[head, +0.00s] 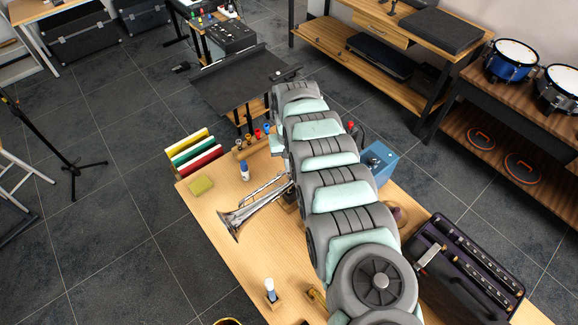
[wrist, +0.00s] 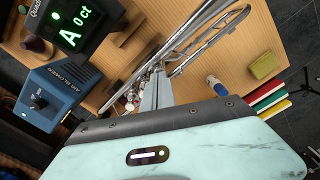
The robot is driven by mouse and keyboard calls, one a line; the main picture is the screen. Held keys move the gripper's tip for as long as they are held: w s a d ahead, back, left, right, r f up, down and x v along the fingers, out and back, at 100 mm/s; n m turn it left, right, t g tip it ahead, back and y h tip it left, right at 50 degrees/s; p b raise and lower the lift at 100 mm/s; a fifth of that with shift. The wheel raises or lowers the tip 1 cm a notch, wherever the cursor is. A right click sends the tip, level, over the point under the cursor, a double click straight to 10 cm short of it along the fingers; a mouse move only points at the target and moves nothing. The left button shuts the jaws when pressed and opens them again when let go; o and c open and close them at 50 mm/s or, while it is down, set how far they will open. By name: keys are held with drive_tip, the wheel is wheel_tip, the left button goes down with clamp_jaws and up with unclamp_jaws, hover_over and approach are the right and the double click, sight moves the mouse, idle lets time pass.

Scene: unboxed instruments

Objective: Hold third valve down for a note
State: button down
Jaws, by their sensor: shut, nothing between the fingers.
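The silver trumpet (head: 256,203) is on the wooden table, its flared bell toward the left front. Its valve end is hidden behind my arm in the head view. In the wrist view its silver tubing (wrist: 205,36) runs up to the right. Pearl-like valve parts (wrist: 131,96) show just left of my gripper (wrist: 156,72). My gripper is shut and empty, its fingers right at the valve area. I cannot tell which valve is under the tips, or whether one is pressed. The head view hides the gripper.
A blue air blower (head: 379,160) stands beyond my arm; a green display reading A (wrist: 76,35) is near it in the wrist view. A small bottle (head: 244,171), yellow sponge (head: 201,186), brush (head: 270,290) and open black case (head: 465,265) are around the trumpet.

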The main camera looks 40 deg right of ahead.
idle(0.4)
wheel_tip(320, 180, up, 7)
drive_tip(key=p, duration=0.4)
drive_tip(key=shift+p, duration=0.3)
idle(0.3)
